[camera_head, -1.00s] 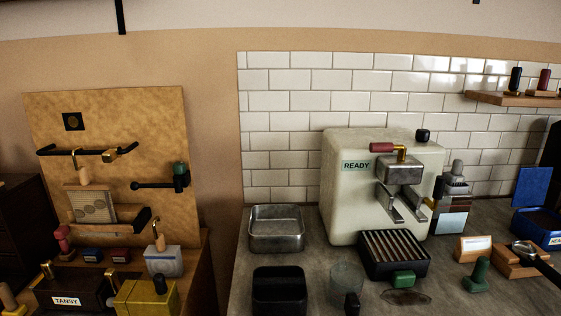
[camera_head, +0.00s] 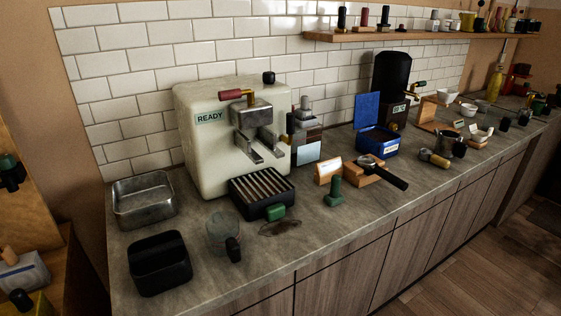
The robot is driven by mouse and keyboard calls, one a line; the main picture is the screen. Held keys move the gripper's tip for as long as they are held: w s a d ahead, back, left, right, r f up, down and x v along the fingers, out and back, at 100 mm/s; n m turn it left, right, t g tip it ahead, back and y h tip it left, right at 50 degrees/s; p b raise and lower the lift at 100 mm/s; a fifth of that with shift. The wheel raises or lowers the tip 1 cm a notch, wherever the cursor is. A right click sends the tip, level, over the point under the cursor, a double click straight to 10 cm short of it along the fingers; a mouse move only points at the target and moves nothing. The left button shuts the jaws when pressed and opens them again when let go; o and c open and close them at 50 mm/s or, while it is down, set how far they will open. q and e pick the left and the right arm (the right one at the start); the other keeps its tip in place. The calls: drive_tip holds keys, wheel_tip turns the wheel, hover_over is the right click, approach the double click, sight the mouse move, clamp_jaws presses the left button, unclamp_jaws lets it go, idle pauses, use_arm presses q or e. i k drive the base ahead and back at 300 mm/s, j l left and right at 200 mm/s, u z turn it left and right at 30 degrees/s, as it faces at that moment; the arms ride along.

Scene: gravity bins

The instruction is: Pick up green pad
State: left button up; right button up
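A small green block (camera_head: 276,212), which looks like the green pad, sits at the front edge of the black slatted drip tray (camera_head: 247,206) of the coffee machine. I cannot tell whether it is attached to the tray or apart from it. A green knob-topped tamper-like piece (camera_head: 334,192) stands upright on the counter to its right. Neither of my grippers shows in this view.
A cream machine marked READY (camera_head: 208,150) stands behind the tray. A metal pan (camera_head: 144,208), a black bin (camera_head: 160,277) and a clear jug (camera_head: 218,236) stand left. A portafilter (camera_head: 388,174) lies right. Bare grey counter (camera_head: 310,240) runs along the front edge.

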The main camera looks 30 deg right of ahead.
sight(334, 198)
drive_tip(key=z, duration=1.2)
